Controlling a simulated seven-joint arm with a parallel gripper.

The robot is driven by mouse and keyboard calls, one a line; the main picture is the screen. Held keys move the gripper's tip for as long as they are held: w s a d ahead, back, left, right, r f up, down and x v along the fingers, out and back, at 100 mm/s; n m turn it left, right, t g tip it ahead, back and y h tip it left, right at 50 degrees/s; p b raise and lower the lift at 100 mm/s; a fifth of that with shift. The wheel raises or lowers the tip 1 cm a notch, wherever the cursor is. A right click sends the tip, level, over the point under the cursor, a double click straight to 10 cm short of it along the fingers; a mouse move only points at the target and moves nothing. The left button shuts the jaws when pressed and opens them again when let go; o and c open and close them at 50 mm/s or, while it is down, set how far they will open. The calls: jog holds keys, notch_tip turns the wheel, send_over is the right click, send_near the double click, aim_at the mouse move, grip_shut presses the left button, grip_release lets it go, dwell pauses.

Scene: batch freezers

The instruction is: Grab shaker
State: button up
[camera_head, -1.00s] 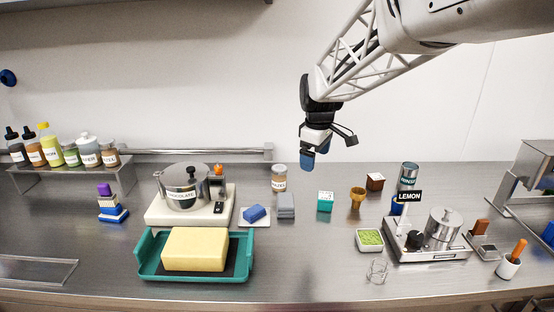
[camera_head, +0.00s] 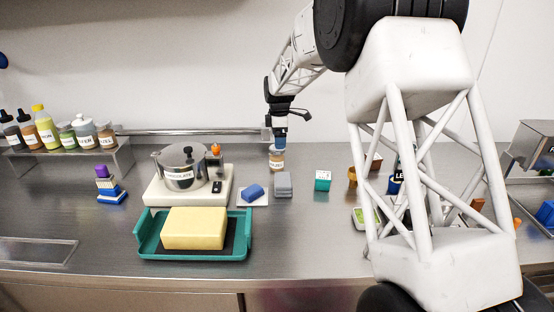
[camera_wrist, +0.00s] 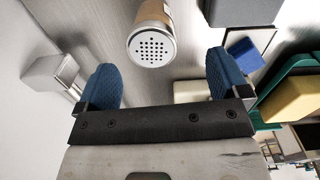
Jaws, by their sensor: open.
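The shaker (camera_head: 277,158) is a small jar with a brown body, a pale label and a metal top. It stands upright at the back of the steel counter. In the wrist view its perforated round lid (camera_wrist: 152,48) lies ahead of the gap between my blue fingertips. My gripper (camera_head: 280,140) is at the shaker's top in the head view and partly covers it. In the wrist view my gripper (camera_wrist: 164,78) is open, with nothing between its fingers. I cannot tell whether a finger touches the shaker.
A grey block (camera_head: 283,186) and a blue sponge (camera_head: 253,192) on a white plate stand in front of the shaker. A pot (camera_head: 181,168) on a cream base is to the left. A teal tray (camera_head: 147,239) holds a yellow block. My arm hides much of the right side.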

aim_at(277, 155)
jog(key=shift+w+a+f, duration=0.25)
jog(key=shift+w+f, duration=0.2)
jog(key=shift+w, duration=0.1)
jog(key=shift+f, duration=1.3)
jog(key=shift+f, duration=2.6)
jog(key=c, duration=1)
jog(key=shift+c, duration=0.2)
